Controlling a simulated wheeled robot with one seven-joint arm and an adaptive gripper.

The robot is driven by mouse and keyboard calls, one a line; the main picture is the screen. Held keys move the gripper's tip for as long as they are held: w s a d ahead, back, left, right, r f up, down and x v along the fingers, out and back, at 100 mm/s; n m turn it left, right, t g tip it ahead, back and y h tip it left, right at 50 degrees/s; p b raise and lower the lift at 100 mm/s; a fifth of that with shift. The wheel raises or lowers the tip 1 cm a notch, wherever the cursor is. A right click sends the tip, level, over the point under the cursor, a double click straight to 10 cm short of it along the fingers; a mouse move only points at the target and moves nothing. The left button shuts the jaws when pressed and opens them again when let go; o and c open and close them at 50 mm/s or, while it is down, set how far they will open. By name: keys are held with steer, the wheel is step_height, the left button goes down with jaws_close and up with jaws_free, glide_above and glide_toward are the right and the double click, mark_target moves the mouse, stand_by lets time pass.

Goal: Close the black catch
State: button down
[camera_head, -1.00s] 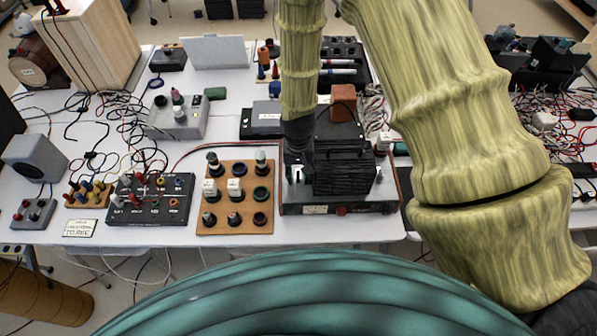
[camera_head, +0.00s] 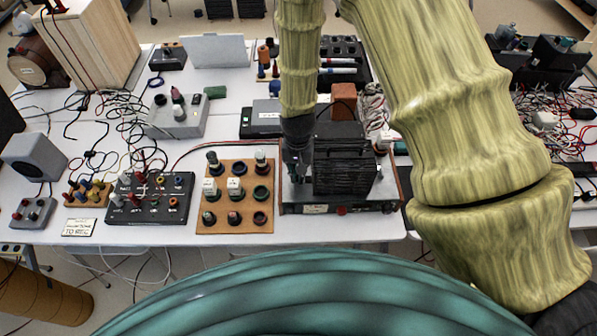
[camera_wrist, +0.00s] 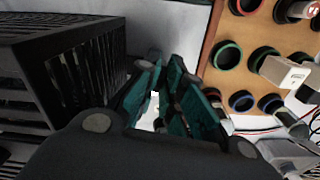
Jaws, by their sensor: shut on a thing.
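My gripper (camera_head: 297,178) points down over the left part of a bench device (camera_head: 318,208) with a pale top and a dark front. It is just left of a black slatted housing (camera_head: 342,168) on that device. In the wrist view, the teal fingers (camera_wrist: 168,98) are close together, with the slatted housing (camera_wrist: 85,65) on the left. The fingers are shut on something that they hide. I cannot make out the black catch as a separate part; it may be hidden by the fingers or the housing.
A wooden board (camera_head: 235,214) with round sockets and plugs stands close to the left of the device. A black panel (camera_head: 150,210) with coloured terminals lies farther left. A brown block (camera_head: 343,96) and loose cables (camera_head: 374,110) are behind. Some bare table shows in front.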

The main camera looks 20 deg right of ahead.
steer(key=m, duration=0.4)
steer(key=shift+w+m, duration=0.1)
steer(key=shift+m, duration=0.2)
steer(key=m, duration=0.3)
steer(key=shift+r+m, duration=0.1)
steer(key=shift+m, duration=0.3)
steer(key=m+p, duration=0.1)
steer(key=m, duration=0.3)
steer(key=shift+w, duration=0.1)
steer(key=shift+w+m+p, duration=0.1)
steer(key=shift+m+p, duration=0.45)
steer(key=shift+m, duration=1.05)
steer(key=c, duration=1.6)
jaws_free()
steer(key=shift+o, duration=0.2)
step_height(320, 180, up, 12)
